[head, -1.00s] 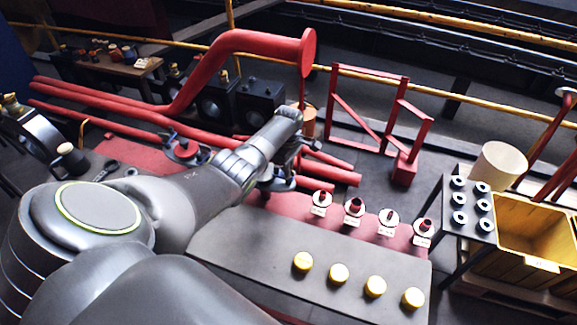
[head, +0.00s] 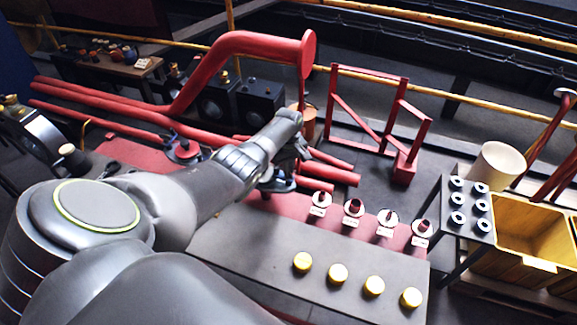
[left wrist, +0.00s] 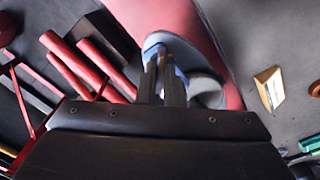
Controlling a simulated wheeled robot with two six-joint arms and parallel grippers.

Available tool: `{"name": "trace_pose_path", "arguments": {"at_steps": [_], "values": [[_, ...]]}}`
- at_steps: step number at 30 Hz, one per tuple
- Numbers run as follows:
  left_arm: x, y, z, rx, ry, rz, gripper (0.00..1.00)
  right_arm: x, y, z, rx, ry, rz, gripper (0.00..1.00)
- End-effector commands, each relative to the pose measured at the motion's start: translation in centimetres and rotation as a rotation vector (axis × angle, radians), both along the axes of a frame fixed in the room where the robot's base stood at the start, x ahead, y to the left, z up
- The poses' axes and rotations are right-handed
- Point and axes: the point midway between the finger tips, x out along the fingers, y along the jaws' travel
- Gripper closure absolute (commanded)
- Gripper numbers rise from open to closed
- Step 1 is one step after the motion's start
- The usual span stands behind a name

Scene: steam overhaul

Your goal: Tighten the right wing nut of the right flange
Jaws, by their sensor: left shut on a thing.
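The right flange (head: 277,184) sits on the red strip of the bench in the head view, mostly hidden behind my left arm. In the left wrist view the flange (left wrist: 160,40) shows as a rounded blue-grey rim beyond the fingers. My left gripper (left wrist: 163,62) is over the flange, its two narrow fingers close together and shut on a wing nut that they almost fully hide. The other flange (head: 184,150), a dark ring with a red pipe stub, stands further left. My right gripper is not in view.
Red pipes (head: 215,75) run behind the flanges. A yellow crate (head: 530,225) stands far right. A brass-coloured block (left wrist: 269,88) shows in the left wrist view.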

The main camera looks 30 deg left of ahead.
Motion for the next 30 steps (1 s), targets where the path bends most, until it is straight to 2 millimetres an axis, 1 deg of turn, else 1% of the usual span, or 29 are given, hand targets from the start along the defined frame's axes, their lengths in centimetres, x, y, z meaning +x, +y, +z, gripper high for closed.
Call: {"name": "trace_pose_path", "arguments": {"at_steps": [18, 24, 30], "values": [[0.03, -0.04, 0.06, -0.001, -0.001, -0.569, 1.0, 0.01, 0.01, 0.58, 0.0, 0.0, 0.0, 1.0], [0.05, -0.03, 0.06, -0.001, -0.001, -0.712, 1.0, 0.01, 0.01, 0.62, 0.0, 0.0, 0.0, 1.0], [0.07, -0.02, 0.06, 0.0, -0.001, -0.807, 1.0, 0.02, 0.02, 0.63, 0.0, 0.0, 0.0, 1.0]]}}
